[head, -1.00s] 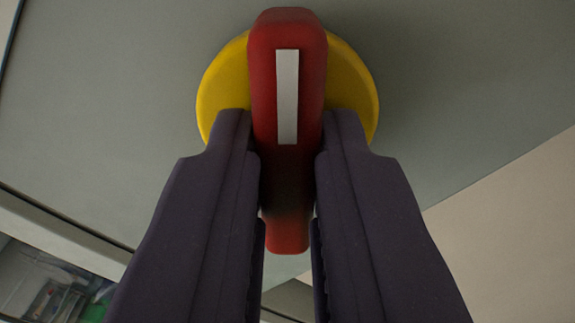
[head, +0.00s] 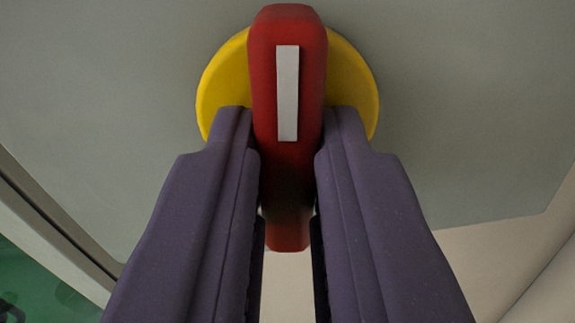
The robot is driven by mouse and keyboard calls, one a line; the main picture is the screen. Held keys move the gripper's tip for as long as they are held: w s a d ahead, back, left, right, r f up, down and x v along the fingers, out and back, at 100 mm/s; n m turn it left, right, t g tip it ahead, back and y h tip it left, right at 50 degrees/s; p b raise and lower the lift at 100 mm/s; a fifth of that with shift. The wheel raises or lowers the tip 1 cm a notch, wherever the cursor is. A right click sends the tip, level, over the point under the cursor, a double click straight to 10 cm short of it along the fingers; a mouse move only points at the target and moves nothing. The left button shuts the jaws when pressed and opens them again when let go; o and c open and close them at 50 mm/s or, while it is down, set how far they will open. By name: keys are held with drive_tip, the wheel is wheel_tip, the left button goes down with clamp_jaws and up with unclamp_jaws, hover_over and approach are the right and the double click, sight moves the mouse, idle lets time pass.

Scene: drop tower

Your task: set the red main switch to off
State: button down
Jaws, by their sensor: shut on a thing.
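The red main switch handle (head: 287,180) is in the upper middle of the head view. It is a long rounded grip with a white stripe (head: 288,95) along its upper part. It stands in front of a round yellow plate (head: 225,85) on a grey panel. My gripper (head: 287,135) is shut on the handle, one dark purple finger against each side. The handle lies lengthwise between the fingers, pointing up in the picture. The fingers hide the lower part of the yellow plate. I see no on or off lettering.
The grey panel (head: 470,110) fills most of the view, with its lower edge at the right. A pale surface (head: 500,260) lies beyond that edge. A light frame strip (head: 50,235) crosses the lower left, with a green area (head: 45,285) beyond it.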

drive_tip(key=n+b, duration=0.1)
drive_tip(key=n, duration=0.1)
drive_tip(key=n+b, duration=0.1)
drive_tip(key=n, duration=0.1)
drive_tip(key=n+b, duration=0.1)
drive_tip(key=n, duration=0.1)
drive_tip(key=shift+f, duration=0.25)
drive_tip(key=shift+d+r+n+b, duration=0.15)
drive_tip(key=shift+n+b, duration=1.15)
drive_tip(key=shift+n, duration=1.2)
drive_tip(key=c, duration=1.1)
unclamp_jaws()
drive_tip(key=shift+s+r, duration=0.1)
drive_tip(key=shift+s, duration=0.05)
drive_tip(key=v, duration=0.7)
drive_tip(key=shift+s+b, duration=0.25)
drive_tip(key=shift+b, duration=0.15)
